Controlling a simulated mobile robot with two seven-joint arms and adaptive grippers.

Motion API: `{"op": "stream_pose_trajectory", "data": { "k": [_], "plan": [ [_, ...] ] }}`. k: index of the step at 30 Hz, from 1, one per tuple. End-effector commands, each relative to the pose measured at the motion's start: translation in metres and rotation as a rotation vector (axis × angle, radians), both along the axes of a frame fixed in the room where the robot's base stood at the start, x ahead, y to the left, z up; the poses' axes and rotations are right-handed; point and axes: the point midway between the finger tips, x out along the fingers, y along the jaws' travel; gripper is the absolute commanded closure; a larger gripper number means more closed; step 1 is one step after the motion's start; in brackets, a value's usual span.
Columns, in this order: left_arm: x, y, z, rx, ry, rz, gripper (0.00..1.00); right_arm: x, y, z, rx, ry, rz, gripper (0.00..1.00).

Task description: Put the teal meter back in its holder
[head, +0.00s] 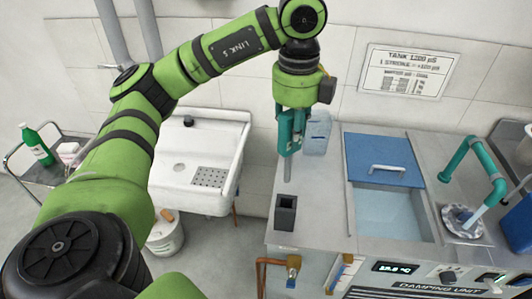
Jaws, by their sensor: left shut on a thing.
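In the head view my left gripper (291,120) points down and is shut on the teal meter (287,141). The meter hangs upright, with a grey probe at its lower end. A dark square holder (286,212) with an open top stands at the left front of the grey counter. The probe's tip is above the holder and appears apart from it; how well the two line up in depth I cannot tell. The gripper's fingers partly cover the meter. My right gripper is not in view.
A clear bluish container (318,133) stands behind the meter. Right of the holder is a water tank (393,211) with a blue lid (384,158) pushed back. A teal tap (476,160) stands further right. A white sink (197,150) is left of the counter.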

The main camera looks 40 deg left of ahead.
Motion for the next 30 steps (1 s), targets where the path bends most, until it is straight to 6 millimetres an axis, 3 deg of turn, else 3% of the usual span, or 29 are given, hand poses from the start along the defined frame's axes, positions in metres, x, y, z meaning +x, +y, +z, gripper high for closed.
{"op": "stream_pose_trajectory", "data": {
  "k": [18,30],
  "plan": [
    [-0.001,0.0,-0.118,0.001,0.008,0.002,1.0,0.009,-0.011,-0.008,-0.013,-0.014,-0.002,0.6],
    [-0.001,0.0,-0.163,0.002,0.007,0.003,1.0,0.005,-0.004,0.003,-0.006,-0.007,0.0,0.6]
  ]
}}
